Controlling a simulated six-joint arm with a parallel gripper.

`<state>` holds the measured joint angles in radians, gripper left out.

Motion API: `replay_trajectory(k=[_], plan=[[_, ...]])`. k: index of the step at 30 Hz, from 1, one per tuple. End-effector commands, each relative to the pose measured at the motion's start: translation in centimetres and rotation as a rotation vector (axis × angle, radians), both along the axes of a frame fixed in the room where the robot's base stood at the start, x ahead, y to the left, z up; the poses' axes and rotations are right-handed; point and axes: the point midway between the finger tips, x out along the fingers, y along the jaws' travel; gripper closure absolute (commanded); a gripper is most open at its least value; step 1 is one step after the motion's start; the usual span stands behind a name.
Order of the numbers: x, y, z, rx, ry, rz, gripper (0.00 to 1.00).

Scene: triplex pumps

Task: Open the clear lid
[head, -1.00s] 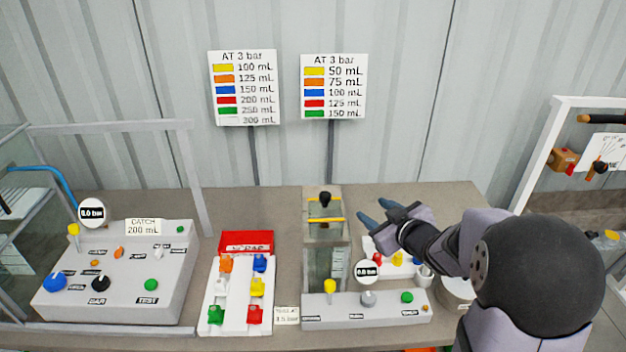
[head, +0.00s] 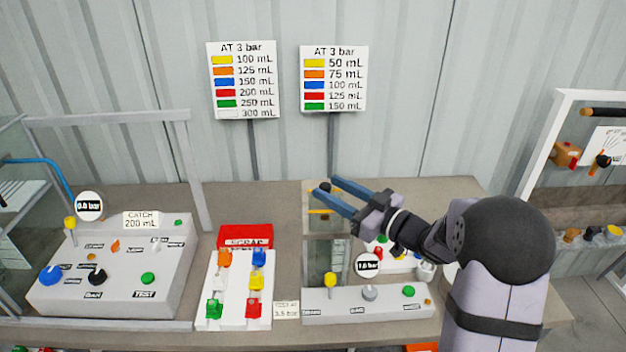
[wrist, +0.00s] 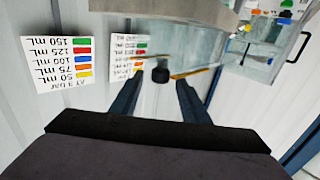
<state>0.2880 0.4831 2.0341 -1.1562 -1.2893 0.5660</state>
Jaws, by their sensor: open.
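The clear lid (head: 321,224) tops a clear box in the middle of the bench in the head view. It has yellow stripes and a black knob (head: 326,187). My gripper (head: 324,187) is open and empty, with its blue fingertips at the knob, one on either side of it in the picture. In the wrist view the knob (wrist: 160,70) shows between and just beyond the fingertips. I cannot tell whether the fingers touch it. The lid looks shut. My fingers hide part of its far end.
A grey control panel (head: 350,305) with a round gauge (head: 368,265) stands in front of the box. A white tray of coloured parts (head: 240,300) and a red scrap bin (head: 246,236) are to the left. Two sign boards (head: 333,80) rise behind.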

Motion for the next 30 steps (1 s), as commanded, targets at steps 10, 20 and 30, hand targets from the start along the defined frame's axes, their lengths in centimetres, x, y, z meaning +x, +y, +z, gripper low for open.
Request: replay_trajectory(k=[10,20,30], plan=[[3.0,3.2,0.2,-0.001,0.001,0.002,0.58],[4.6,4.6,0.0,-0.002,-0.001,0.0,0.58],[4.6,4.6,0.0,-0.002,-0.001,-0.001,0.82]])
